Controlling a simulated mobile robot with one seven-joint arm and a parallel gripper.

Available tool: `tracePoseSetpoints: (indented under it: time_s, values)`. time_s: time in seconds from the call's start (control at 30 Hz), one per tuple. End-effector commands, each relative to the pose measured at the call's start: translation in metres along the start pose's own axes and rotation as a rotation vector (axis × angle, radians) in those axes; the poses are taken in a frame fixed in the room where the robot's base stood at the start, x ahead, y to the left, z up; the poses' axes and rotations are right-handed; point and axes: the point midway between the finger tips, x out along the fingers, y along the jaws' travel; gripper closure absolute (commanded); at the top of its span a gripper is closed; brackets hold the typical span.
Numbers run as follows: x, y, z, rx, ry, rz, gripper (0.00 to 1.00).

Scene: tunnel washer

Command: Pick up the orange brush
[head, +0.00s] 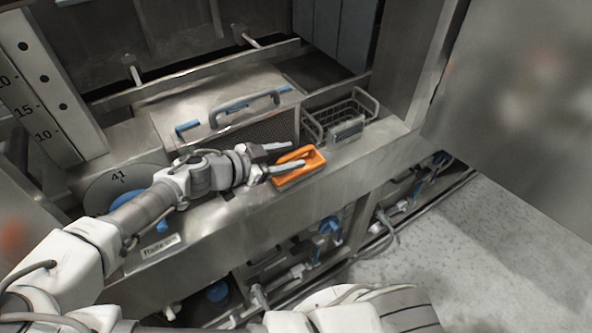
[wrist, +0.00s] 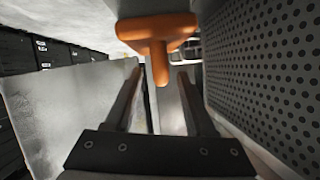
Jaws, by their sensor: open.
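The orange brush (head: 300,168) lies on the metal ledge at the front of the washer in the head view. In the wrist view the brush (wrist: 158,38) is at the top centre, with its handle pointing down toward the gap between my fingers. My gripper (head: 284,157) is open at the brush's left side in the head view, one finger overlapping the brush. In the wrist view my gripper (wrist: 160,85) has its two fingers apart, with no object clearly clamped. I cannot tell whether a finger touches the brush.
A wire basket (head: 338,118) stands behind the brush to the right. A metal box with a handle (head: 245,108) and perforated side is behind my gripper. The perforated panel (wrist: 265,65) is close on the right in the wrist view. Pipes (head: 300,270) run below the ledge.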

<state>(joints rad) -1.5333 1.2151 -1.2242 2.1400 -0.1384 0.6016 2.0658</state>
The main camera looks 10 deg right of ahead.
Motion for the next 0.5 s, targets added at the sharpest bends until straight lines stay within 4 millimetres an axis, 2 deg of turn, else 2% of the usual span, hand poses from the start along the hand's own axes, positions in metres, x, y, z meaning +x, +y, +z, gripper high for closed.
tracePoseSetpoints:
  time_s: [0.03,0.13,0.4,0.43,0.5]
  values:
    - [0.010,0.001,0.003,0.002,0.000,0.003,0.45]
    - [0.020,0.001,0.002,0.001,0.000,0.002,0.45]
    - [0.024,0.000,0.000,0.001,0.000,0.000,0.45]
    - [0.023,0.000,0.000,0.001,0.000,0.000,0.47]
    - [0.023,0.000,0.000,0.000,0.000,0.000,0.60]
